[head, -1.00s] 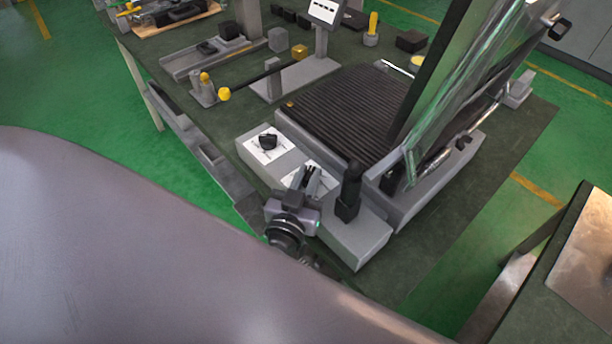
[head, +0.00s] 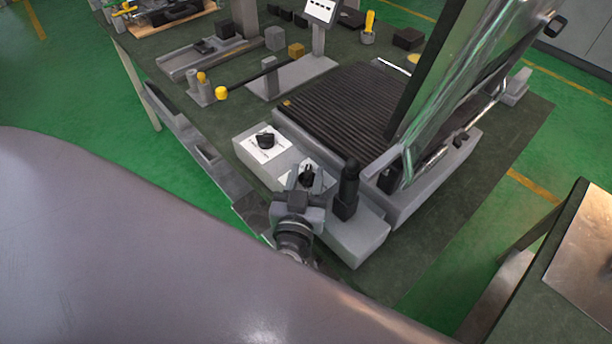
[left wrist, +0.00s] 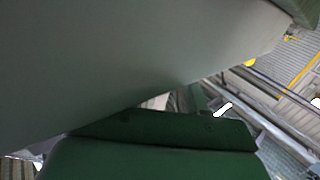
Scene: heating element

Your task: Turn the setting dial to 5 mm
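Two black dials on white scale plates sit on a grey housing at the front of the machine. The farther dial (head: 265,140) is fully in view, with nothing at it. The nearer dial (head: 307,178) is partly hidden by my left gripper (head: 305,184). The gripper's fingertips are at this nearer dial, seen from behind. I cannot tell whether they touch it or how far they are apart. The scale marks are too small to read, so the 5 mm mark cannot be made out. The left wrist view does not clearly show the dials or fingertips. My right gripper is not in view.
A black upright handle (head: 347,190) stands on the grey housing just right of my gripper. Behind is a ribbed dark bed (head: 345,108) with a tilted clear panel (head: 450,85). A yellow-knobbed rod (head: 222,93) lies farther back. A separate table (head: 580,250) stands at right.

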